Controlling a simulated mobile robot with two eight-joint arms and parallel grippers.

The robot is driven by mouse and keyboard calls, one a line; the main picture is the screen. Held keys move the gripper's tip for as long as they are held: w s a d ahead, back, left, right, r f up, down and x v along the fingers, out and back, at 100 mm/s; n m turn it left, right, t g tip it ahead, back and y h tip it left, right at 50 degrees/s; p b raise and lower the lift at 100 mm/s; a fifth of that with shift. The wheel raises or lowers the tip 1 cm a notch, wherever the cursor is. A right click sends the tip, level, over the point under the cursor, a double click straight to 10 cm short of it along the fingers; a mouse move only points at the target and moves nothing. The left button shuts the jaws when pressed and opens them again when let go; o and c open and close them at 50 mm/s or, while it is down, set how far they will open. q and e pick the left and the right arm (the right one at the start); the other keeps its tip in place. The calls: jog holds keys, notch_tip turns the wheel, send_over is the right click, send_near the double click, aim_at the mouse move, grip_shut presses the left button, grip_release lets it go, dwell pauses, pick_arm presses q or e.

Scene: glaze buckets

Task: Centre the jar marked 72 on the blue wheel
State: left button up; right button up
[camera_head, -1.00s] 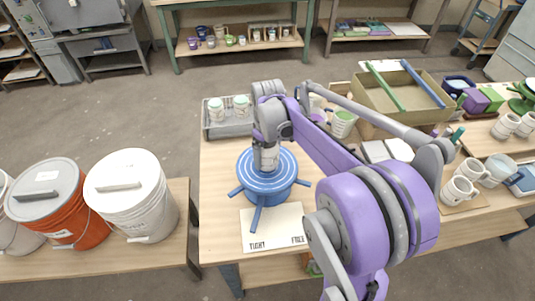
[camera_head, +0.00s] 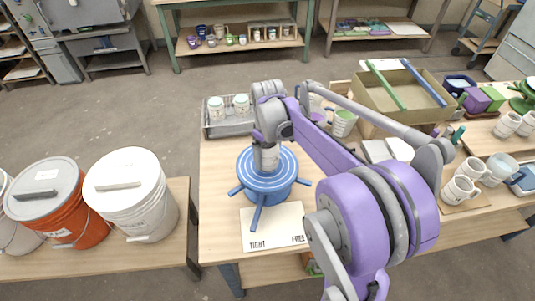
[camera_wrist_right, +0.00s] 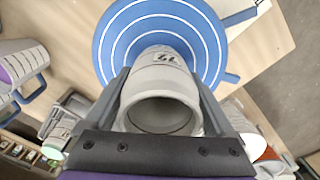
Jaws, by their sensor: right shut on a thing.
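The grey jar marked 72 (camera_wrist_right: 162,72) is between the fingers of my right gripper (camera_wrist_right: 162,82), which is shut on it. Its open mouth faces the wrist camera, and the dark number shows on its side. The blue wheel (camera_head: 249,175), a round disc with pale rings and several arms, stands on the table. It also shows behind the jar in the wrist view (camera_wrist_right: 117,50). In the head view the jar (camera_head: 267,160) is upright over the wheel's middle area. I cannot tell whether its base touches the wheel. My left gripper is not in view.
A printed card (camera_head: 273,232) lies in front of the wheel. A wire tray (camera_head: 230,128) with lidded jars stands behind it. A cardboard box (camera_head: 385,115), cups and mugs (camera_head: 460,190) are to the right. Lidded buckets (camera_head: 130,205) stand on a separate bench at left.

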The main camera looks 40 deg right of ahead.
jog(key=shift+f, duration=0.15)
jog(key=o, duration=1.4)
jog(key=shift+o, duration=0.2)
notch_tip(320, 180, up, 11)
jog(key=shift+f, duration=0.1)
